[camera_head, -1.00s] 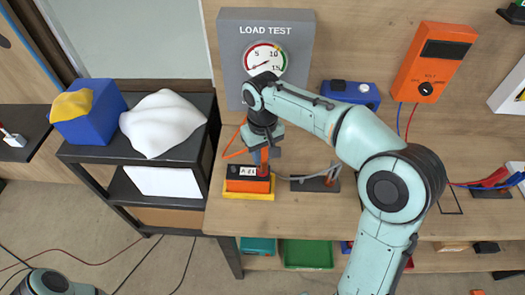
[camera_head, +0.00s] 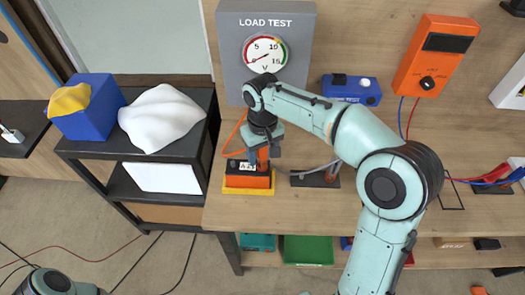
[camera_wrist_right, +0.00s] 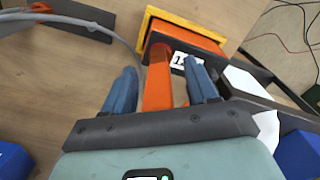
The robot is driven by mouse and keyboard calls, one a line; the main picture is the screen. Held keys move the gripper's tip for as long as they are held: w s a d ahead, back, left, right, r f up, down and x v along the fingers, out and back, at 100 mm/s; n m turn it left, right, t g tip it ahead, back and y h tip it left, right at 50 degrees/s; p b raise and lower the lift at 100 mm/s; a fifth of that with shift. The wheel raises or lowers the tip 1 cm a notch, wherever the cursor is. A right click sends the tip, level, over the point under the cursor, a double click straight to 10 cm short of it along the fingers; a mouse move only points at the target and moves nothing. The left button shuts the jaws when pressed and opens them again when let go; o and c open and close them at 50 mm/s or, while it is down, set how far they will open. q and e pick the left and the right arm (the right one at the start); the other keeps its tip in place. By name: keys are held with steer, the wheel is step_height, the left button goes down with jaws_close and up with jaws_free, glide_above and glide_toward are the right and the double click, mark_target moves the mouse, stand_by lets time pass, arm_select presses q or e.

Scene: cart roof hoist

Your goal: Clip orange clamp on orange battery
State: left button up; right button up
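The orange battery (camera_head: 248,182) sits in a yellow tray at the bench's front left edge, below the load tester. The orange clamp (camera_wrist_right: 158,85) stands on the battery's top; it also shows in the head view (camera_head: 262,155). Its jaw end meets the battery (camera_wrist_right: 185,38) near one end, but the exact grip on the terminal is hard to see. My right gripper (camera_wrist_right: 160,88) is above the battery, its blue fingers on either side of the clamp with visible gaps. It looks open around the clamp. My left gripper is out of view.
The grey load tester (camera_head: 300,75) stands behind. A grey cable runs to a dark block (camera_head: 318,179) right of the battery. A blue box (camera_head: 352,92) and orange meter (camera_head: 433,60) lie farther right. A dark side cart (camera_head: 135,150) stands left, carrying a white cloth (camera_head: 162,118).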

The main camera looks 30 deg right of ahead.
steer(key=shift+r, duration=0.1)
step_height(320, 180, up, 13)
steer(key=p, duration=0.2)
steer(key=shift+w+r+p, duration=0.1)
steer(key=shift+r+p, duration=0.05)
steer(key=shift+p, duration=0.25)
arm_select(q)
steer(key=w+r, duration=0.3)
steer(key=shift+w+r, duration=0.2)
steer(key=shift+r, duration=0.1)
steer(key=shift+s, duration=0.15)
